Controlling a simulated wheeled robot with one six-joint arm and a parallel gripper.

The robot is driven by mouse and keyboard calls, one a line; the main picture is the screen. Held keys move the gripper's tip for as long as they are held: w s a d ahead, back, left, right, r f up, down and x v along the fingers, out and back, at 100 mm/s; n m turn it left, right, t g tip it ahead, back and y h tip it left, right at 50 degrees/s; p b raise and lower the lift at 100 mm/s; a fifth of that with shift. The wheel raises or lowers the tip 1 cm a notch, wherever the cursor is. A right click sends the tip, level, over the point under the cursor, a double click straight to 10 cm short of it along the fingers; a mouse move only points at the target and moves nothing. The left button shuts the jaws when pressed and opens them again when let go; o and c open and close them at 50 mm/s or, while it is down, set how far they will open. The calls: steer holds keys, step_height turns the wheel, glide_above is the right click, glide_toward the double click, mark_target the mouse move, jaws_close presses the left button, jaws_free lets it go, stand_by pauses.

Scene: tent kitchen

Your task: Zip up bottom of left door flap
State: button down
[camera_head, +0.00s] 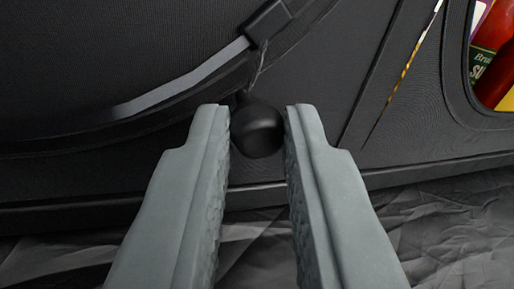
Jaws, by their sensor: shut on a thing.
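The door flap (90,60) is dark grey fabric that fills the upper left. A curved zip track (180,88) with a light strip runs along its lower edge. A black zip slider (268,22) sits on the track at top centre. A thin cord hangs from it to a round black pull ball (258,128). My gripper (257,132) is shut on the ball, with one grey finger on each side near the tips. The part of the track right of the slider runs out of view at the top.
A dark bottom band (70,217) runs along the foot of the tent wall, above the wrinkled grey ground sheet (440,225). At the right edge, an opening shows colourful packages (493,65). A narrow slit (408,68) shows left of it.

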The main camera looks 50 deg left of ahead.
steer(key=c, duration=1.3)
jaws_free()
steer(key=shift+d, duration=0.1)
steer(key=v, duration=1.7)
steer(key=shift+d, duration=0.15)
